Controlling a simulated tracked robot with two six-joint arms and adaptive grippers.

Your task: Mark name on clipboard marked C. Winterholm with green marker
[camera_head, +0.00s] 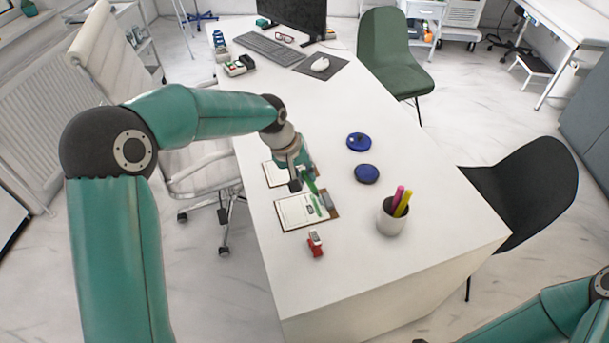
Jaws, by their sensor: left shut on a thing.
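My left gripper (303,186) is shut on the green marker (310,183). It holds the marker tilted above the nearer clipboard (291,212); I cannot tell whether the tip touches the paper. This clipboard has a brown board, a white sheet and a green mark or part of the marker at its right side. A second clipboard (274,175) lies just behind it, partly hidden by my gripper. The names on both sheets are too small to read. My right arm shows at the lower right, but its gripper is out of view.
A white cup (391,218) with pink and yellow markers stands right of the clipboards. Two blue round objects (367,174) lie behind it. A small red object (315,244) lies in front. The keyboard (270,48) and monitor are at the back. The desk's front right is clear.

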